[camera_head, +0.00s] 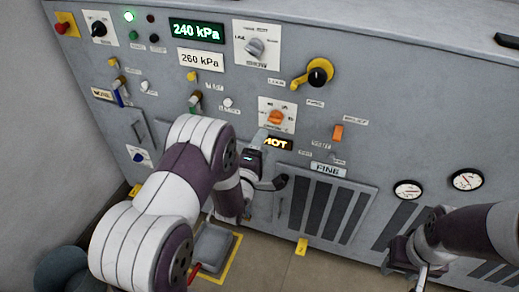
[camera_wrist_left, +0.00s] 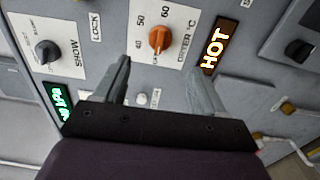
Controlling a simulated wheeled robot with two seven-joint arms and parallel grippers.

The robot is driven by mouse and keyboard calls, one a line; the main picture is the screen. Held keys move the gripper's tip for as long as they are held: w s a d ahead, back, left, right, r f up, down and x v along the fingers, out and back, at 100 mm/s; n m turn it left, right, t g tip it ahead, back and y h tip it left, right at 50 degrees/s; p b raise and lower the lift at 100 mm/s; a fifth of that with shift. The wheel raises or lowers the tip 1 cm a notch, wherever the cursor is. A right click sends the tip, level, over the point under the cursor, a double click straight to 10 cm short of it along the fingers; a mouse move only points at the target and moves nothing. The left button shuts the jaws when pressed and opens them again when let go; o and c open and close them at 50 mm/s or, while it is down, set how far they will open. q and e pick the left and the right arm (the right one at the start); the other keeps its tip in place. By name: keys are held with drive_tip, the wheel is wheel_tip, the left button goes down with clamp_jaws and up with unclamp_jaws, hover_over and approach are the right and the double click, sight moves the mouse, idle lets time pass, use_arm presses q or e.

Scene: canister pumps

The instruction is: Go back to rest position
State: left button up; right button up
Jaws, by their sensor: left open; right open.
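My left gripper (camera_wrist_left: 160,85) is open and empty in the left wrist view, its two fingers apart in front of the grey panel. In the head view my left arm comes in from the left and its white and purple links hide part of the panel's middle. The orange temperature knob (camera_wrist_left: 158,40) on its white plate lies beyond the fingertips; it also shows in the head view (camera_head: 276,118). A lit HOT sign (camera_wrist_left: 218,47) is to its right. My right gripper (camera_head: 424,272) is at the lower right of the head view, low before the panel, its fingertips partly cut off.
The panel carries a green 240 kPa display (camera_head: 197,31), a 260 kPa label (camera_head: 201,59), a black and yellow rotary handle (camera_head: 318,73), an orange switch (camera_head: 338,132) and two round gauges (camera_head: 407,189). A grey pedal (camera_head: 213,246) stands on the floor. Vents line the lower panel.

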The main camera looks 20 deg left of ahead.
use_arm(q)
drive_tip(key=shift+s, duration=0.95)
